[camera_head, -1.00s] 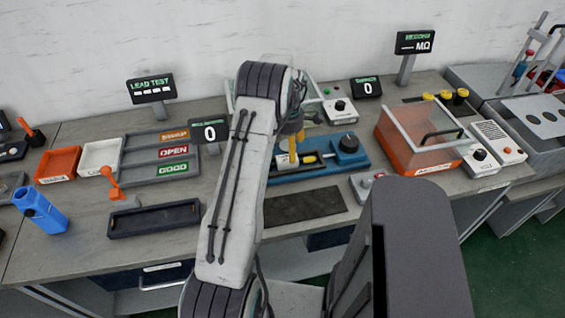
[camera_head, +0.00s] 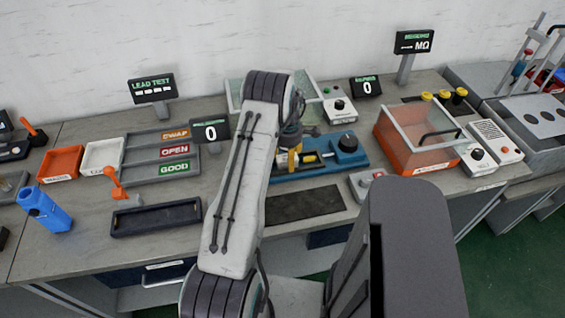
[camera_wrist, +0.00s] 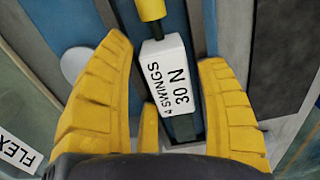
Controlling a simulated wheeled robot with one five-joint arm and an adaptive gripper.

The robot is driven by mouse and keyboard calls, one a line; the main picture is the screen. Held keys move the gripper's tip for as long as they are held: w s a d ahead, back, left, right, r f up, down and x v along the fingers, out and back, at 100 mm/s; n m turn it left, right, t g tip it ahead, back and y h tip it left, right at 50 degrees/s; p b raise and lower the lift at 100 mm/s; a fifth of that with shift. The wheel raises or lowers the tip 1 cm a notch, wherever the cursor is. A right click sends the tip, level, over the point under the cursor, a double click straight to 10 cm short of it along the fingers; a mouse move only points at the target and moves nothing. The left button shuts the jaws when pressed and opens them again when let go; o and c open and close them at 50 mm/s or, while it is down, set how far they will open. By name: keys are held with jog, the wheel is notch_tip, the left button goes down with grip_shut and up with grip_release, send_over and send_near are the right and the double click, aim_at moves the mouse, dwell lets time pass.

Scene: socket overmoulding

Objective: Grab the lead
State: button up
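In the wrist view the yellow fingers of my gripper (camera_wrist: 166,56) are spread, with a white block (camera_wrist: 172,85) marked "30 N" and "SWINGS" between or below them. A yellow cylinder (camera_wrist: 151,9) with a thin black neck lies just beyond the block; it may be part of the lead, but I cannot tell. I see no clear grip on anything. In the head view my gripper (camera_head: 293,158) points down over the blue fixture (camera_head: 325,160), left of its black knob (camera_head: 348,142). My arm hides part of that area.
Left of my arm are a black tray (camera_head: 155,219), a grey sorting rack (camera_head: 137,160), and orange (camera_head: 60,163) and white bins. A clear-walled orange box (camera_head: 420,160) is at right. A dark mat (camera_head: 303,204) lies bare in front.

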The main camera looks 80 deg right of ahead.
jog(key=c, duration=1)
jog(key=shift+r, duration=0.15)
